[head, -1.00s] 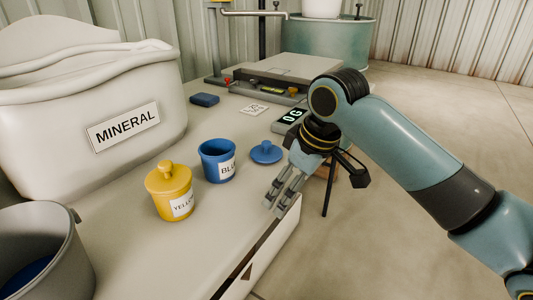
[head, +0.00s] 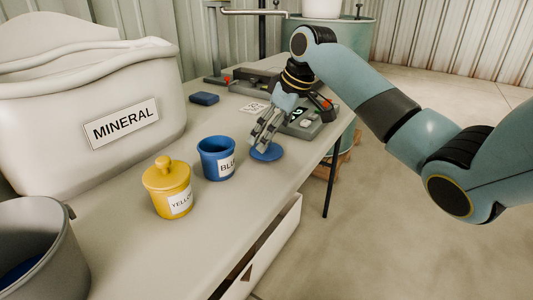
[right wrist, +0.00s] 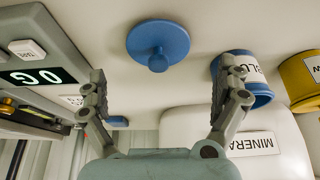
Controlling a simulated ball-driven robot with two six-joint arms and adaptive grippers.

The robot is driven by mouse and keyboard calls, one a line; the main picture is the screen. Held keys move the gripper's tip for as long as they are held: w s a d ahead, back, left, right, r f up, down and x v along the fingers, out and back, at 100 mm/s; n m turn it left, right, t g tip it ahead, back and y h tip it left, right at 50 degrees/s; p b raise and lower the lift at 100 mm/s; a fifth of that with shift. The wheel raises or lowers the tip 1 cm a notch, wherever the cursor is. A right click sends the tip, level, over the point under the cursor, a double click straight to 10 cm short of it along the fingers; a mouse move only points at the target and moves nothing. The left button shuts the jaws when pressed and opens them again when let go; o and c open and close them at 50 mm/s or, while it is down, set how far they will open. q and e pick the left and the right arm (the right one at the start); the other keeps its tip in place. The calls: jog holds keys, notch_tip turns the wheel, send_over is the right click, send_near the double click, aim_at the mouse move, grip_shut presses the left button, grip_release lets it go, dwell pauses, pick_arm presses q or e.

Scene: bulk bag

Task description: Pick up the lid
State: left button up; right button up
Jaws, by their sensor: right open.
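The blue lid (head: 268,152) lies on the table to the right of the open blue jar (head: 217,158). In the right wrist view the lid (right wrist: 158,44) shows its round knob and lies beyond the fingertips, roughly between them. My right gripper (head: 264,138) is above the lid in the head view and hides part of it, including the knob. In the right wrist view its fingers (right wrist: 164,80) are spread wide with nothing between them. The blue jar (right wrist: 245,72) is close to one finger in that view. My left gripper is not in view.
A yellow lidded jar (head: 167,187) stands left of the blue jar. A scale with a display (head: 303,122) is behind and right of the lid. A white MINERAL bag (head: 85,105) and a grey bucket (head: 40,245) are at left. A drawer (head: 262,250) stands open in front.

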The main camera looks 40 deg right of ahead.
aim_at(274, 151)
jog(key=b+x, duration=0.1)
jog(key=x, duration=0.4)
jog(key=shift+d, duration=0.15)
jog(key=shift+r, duration=0.1)
jog(key=c, duration=1.1)
jog(key=shift+r, duration=0.1)
